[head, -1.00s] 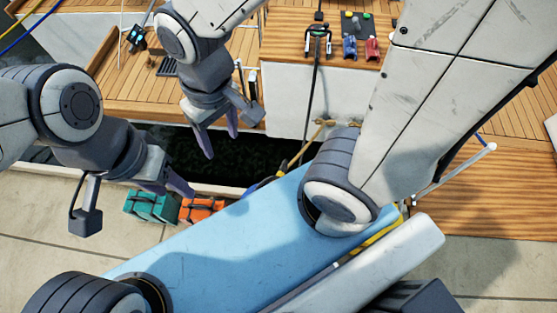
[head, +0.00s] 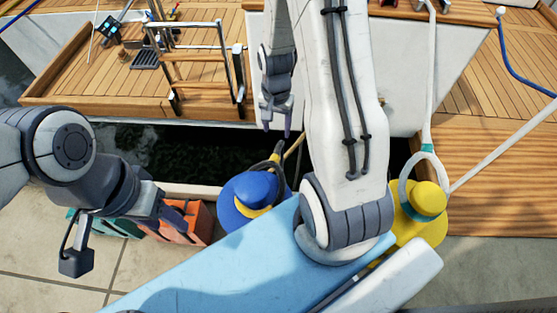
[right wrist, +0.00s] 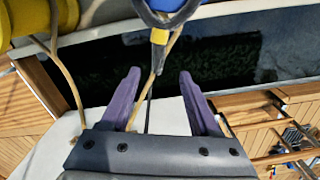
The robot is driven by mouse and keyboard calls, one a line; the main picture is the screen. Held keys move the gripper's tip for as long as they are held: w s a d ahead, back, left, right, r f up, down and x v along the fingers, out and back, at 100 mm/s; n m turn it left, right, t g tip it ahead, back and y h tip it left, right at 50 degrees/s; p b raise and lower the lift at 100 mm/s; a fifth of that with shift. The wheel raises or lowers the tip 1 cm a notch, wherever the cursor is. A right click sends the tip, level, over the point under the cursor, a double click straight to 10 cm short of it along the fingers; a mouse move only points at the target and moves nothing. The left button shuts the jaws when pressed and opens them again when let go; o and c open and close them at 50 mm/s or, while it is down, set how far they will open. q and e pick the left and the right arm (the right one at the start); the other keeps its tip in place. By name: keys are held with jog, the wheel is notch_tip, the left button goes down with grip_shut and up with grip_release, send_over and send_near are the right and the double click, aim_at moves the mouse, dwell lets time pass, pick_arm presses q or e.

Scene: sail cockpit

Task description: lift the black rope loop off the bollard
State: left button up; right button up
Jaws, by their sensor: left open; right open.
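The blue bollard (head: 243,197) with a yellow band stands on the quay in the middle of the head view, partly hidden by my right arm and blue body. The black rope loop (head: 277,168) is at the bollard's far upper side. In the right wrist view the loop (right wrist: 190,14) curves around the blue bollard (right wrist: 165,4) at the top edge, with a yellow piece where it meets the rope. My right gripper (head: 277,132) is open beyond the bollard; rope shows between its fingers (right wrist: 156,82), without clear contact. My left gripper (head: 172,215) is open near the orange case.
A yellow bollard (head: 424,198) with a white rope loop (head: 408,170) stands to the right. The orange case (head: 192,226) and teal case (head: 115,226) sit at left. Dark water (head: 180,150) separates the quay from the wooden-decked boat.

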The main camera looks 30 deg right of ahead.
aim_at(278, 149)
jog(key=shift+d+f, duration=0.2)
jog(key=shift+f, duration=0.4)
notch_tip(278, 149, down, 7)
jog(key=b, duration=0.8)
jog(key=shift+s+f, duration=0.1)
jog(key=shift+f+b, duration=0.3)
jog(key=shift+f, duration=0.85)
grip_shut()
jog(key=shift+r, duration=0.1)
jog(key=shift+r+p, duration=0.6)
jog(key=shift+p, duration=0.25)
jog(key=shift+a, duration=0.1)
